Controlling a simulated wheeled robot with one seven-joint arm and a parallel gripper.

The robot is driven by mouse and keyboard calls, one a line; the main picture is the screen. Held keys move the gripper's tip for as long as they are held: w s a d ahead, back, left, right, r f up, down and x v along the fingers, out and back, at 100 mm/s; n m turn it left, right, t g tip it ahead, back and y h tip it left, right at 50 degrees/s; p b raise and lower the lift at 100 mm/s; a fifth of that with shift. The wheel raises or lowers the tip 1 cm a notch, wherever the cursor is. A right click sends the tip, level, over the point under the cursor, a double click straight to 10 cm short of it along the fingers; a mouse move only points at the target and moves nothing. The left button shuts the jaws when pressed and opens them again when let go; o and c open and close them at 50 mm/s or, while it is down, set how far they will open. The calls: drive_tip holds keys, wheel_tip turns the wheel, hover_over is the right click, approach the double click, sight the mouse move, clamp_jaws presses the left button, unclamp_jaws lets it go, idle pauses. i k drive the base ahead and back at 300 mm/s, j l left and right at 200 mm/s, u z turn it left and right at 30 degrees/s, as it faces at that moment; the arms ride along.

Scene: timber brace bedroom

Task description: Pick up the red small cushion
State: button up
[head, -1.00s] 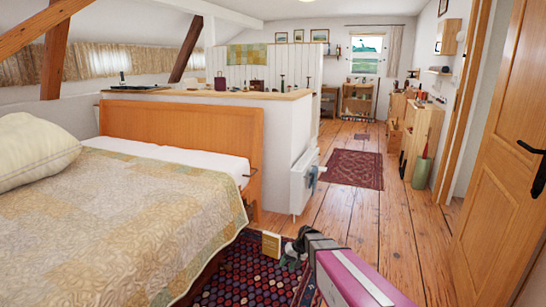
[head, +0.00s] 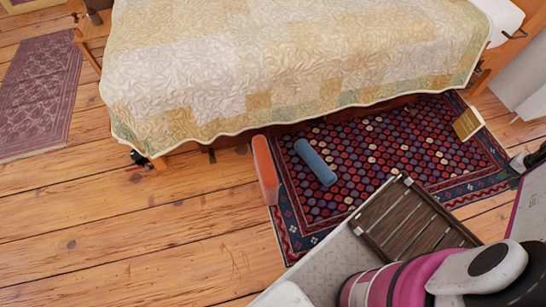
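A small orange-red cushion (head: 265,170) shows in the head view, standing on edge or leaning at the left edge of the patterned rug (head: 440,140), just in front of the bed. A blue cylinder-like cushion (head: 315,162) lies to its right on the rug. My gripper (head: 524,166) is at the right edge of the view, well to the right of the red cushion and apart from it. Only a dark part of it shows beside my pink arm, so its fingers are not clear.
The bed (head: 300,55) with a patchwork quilt fills the top, its low side close behind the cushions. A small yellowish book-like object (head: 467,124) is on the rug's right side. Bare wooden floor (head: 120,225) is clear at left. A purple rug (head: 40,90) lies farther left.

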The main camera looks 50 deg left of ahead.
sight(268, 182)
drive_tip(key=u, duration=2.95)
drive_tip(key=k+l, duration=0.15)
drive_tip(key=l, duration=0.25)
drive_tip(key=k+l, duration=0.15)
drive_tip(key=l, duration=0.25)
drive_tip(key=k+l, duration=0.1)
drive_tip(key=l, duration=0.25)
drive_tip(key=k+l+u, duration=0.1)
drive_tip(key=l, duration=0.3)
drive_tip(key=k+l, duration=0.2)
drive_tip(key=l, duration=0.2)
drive_tip(key=i+l, duration=0.1)
drive_tip(key=i, duration=0.15)
drive_tip(key=l+z, duration=0.05)
